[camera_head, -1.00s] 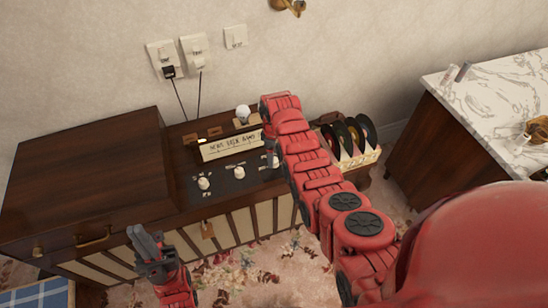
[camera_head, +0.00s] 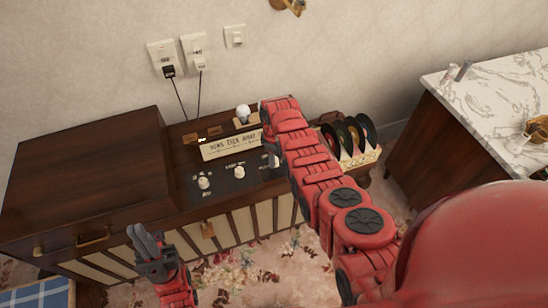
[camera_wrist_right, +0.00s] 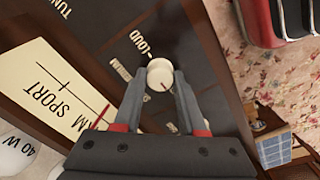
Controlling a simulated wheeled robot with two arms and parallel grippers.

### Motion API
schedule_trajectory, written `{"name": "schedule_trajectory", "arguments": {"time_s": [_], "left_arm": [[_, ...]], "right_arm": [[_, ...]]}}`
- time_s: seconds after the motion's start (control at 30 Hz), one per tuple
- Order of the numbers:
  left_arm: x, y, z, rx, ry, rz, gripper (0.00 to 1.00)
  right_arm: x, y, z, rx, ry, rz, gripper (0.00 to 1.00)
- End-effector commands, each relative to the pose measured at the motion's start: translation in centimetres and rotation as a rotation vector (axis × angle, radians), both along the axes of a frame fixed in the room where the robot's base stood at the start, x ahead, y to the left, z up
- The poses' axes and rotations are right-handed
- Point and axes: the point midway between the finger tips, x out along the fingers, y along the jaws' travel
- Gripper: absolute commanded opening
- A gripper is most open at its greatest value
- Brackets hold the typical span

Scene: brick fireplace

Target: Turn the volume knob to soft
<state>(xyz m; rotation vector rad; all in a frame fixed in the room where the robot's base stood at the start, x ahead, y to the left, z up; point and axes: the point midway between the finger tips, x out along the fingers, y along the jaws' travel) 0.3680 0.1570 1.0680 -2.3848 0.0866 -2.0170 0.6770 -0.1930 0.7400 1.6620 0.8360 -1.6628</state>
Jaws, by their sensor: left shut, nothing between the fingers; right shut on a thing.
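The volume knob (camera_wrist_right: 159,74) is a round white knob on the dark control panel of the wooden radio cabinet. In the right wrist view it sits between the fingertips of my right gripper (camera_wrist_right: 160,82), which is shut on it. The label LOUD is printed beside the knob, with MEDIUM further left; a SOFT label is not visible. A small dark mark shows on the knob's face. In the head view my right gripper (camera_head: 272,158) is at the panel's right end, and the arm hides the knob. My left gripper (camera_head: 146,242) is shut and empty in front of the cabinet.
Two other white knobs (camera_head: 204,183) (camera_head: 239,172) sit left on the panel. A cream dial plate (camera_head: 232,145) stands behind them. A record rack (camera_head: 358,157) is right of my right arm. A marble-topped cabinet (camera_head: 495,95) stands at the right.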

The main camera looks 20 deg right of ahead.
Motion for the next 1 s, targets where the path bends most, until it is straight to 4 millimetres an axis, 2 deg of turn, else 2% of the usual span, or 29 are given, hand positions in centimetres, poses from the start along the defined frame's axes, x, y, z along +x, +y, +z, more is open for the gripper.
{"name": "schedule_trajectory", "arguments": {"time_s": [0.47,0.67,1.0], "left_arm": [[0.0,0.0,-0.4,0.000,0.000,0.000,0.00],[0.0,0.0,-1.1,0.000,0.000,0.000,0.00],[0.0,0.0,-2.7,0.000,0.000,0.000,0.00]], "right_arm": [[0.1,0.0,-0.1,0.000,-0.002,-0.062,0.00],[0.1,0.0,-0.2,0.000,-0.003,-0.191,0.00],[0.2,-0.1,-0.2,0.000,-0.005,-0.507,0.00]]}}
